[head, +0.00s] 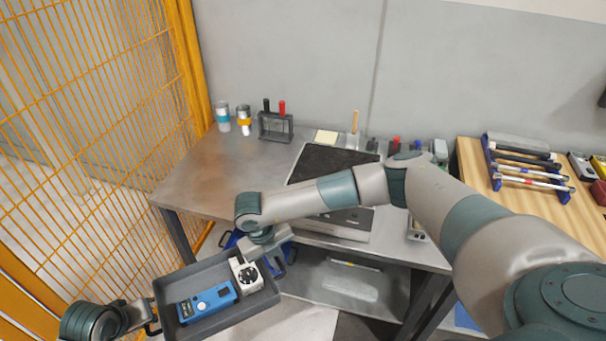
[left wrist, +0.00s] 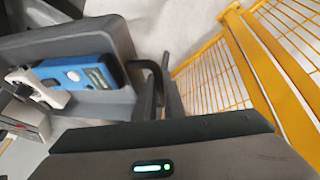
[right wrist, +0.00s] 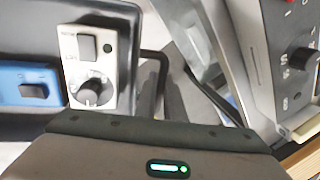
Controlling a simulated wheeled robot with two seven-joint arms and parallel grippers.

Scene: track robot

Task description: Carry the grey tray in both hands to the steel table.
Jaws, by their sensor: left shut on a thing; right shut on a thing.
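The grey tray (head: 215,317) is held in the air in front of the steel table, at the lower left of the head view. A blue device (head: 207,302) and a white device with a dark dial (head: 246,274) lie in it. My left gripper (head: 150,322) is shut on the tray's left handle, a dark loop that shows in the left wrist view (left wrist: 153,75). My right gripper (head: 279,240) is shut on the right handle, which shows in the right wrist view (right wrist: 160,65). The steel table (head: 205,165) stands behind the tray, its left top bare.
An orange mesh fence (head: 90,130) stands close on the left. Cans (head: 222,117) and a tool rack (head: 275,127) stand at the table's back. A dark-topped machine (head: 325,162) takes up its middle. A wooden bench (head: 480,185) adjoins at right.

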